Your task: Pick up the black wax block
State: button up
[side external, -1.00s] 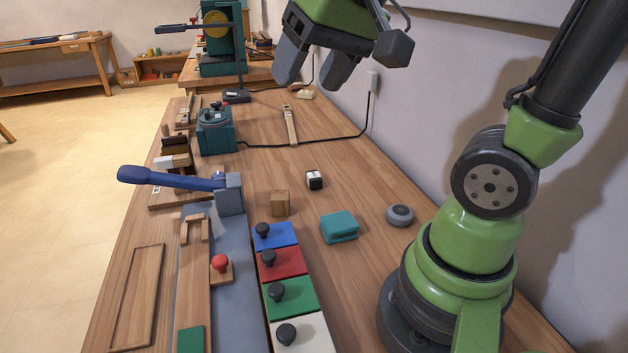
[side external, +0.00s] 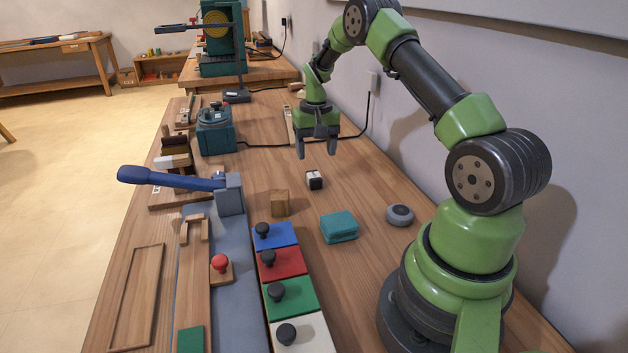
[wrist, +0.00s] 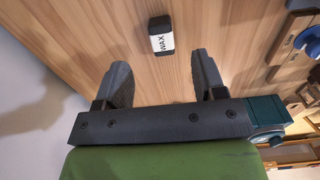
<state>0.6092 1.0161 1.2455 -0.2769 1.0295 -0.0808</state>
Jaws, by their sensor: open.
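The black wax block (side external: 314,180) is a small block with a white label, lying on the wooden bench. In the wrist view the wax block (wrist: 160,36) shows the word WAX on its white face. It lies beyond the fingertips, roughly in line with the gap between them. My gripper (side external: 317,151) is open and empty above the bench, a little behind and above the block in the side view. Both of its fingers (wrist: 160,72) show apart in the wrist view. Nothing hides the block.
A wooden cube (side external: 280,203), a teal block (side external: 339,227) and a grey round puck (side external: 399,215) lie near the block. A blue-handled lever (side external: 170,179) stands to the left. A teal box (side external: 216,131) stands behind, with a black cable crossing the bench.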

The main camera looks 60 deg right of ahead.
aim_at(316, 180)
jog(key=f, duration=0.8)
jog(key=shift+s+a+f, duration=0.2)
jog(key=shift+f, duration=0.15)
jog(key=c, duration=1)
